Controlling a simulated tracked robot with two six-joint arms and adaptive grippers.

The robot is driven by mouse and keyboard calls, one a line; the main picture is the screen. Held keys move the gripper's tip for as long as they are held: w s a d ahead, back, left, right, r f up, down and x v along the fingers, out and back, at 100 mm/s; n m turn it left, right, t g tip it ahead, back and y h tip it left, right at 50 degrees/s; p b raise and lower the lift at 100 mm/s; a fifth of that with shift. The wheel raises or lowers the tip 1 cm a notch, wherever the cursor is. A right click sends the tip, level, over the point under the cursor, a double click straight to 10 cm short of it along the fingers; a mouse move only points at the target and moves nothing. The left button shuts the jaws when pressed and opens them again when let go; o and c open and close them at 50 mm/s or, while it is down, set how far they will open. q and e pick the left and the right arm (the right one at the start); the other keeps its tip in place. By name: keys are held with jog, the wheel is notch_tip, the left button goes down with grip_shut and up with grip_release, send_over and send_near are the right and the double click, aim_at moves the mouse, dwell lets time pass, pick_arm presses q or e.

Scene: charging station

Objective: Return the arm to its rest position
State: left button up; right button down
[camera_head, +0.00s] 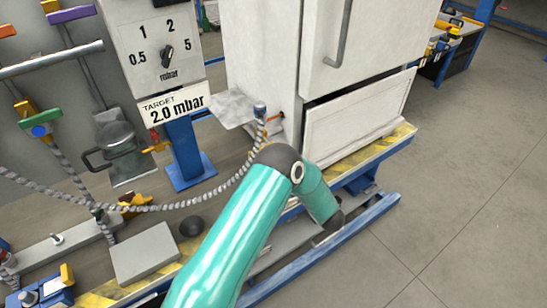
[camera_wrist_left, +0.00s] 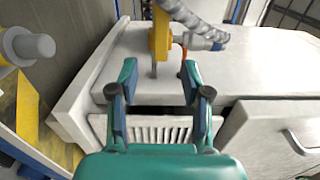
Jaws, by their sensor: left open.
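A teal arm of mine (camera_head: 235,225) reaches up from the bottom of the head view and bends at a dark joint. No gripper fingers show in that view. In the left wrist view my left gripper (camera_wrist_left: 157,85) is open, with nothing between its two teal fingertips. Beyond the fingers stands a white cabinet (camera_wrist_left: 90,85) with a slotted grille (camera_wrist_left: 155,130). A yellow fitting (camera_wrist_left: 159,38) and a grey ribbed hose (camera_wrist_left: 193,22) show just above and beyond the fingertips, apart from them. My right gripper is not in view.
The white cabinet (camera_head: 265,45) stands on a blue-framed, yellow-edged platform (camera_head: 385,150). The hose (camera_head: 190,205) droops across the left side to the cabinet. A dial panel (camera_head: 150,35) and TARGET 2.0 mbar sign (camera_head: 173,107) stand left. Grey floor (camera_head: 470,170) at right is clear.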

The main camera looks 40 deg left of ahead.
pick_arm(q)
jog(key=shift+v, duration=0.95)
jog(key=shift+r, duration=0.1)
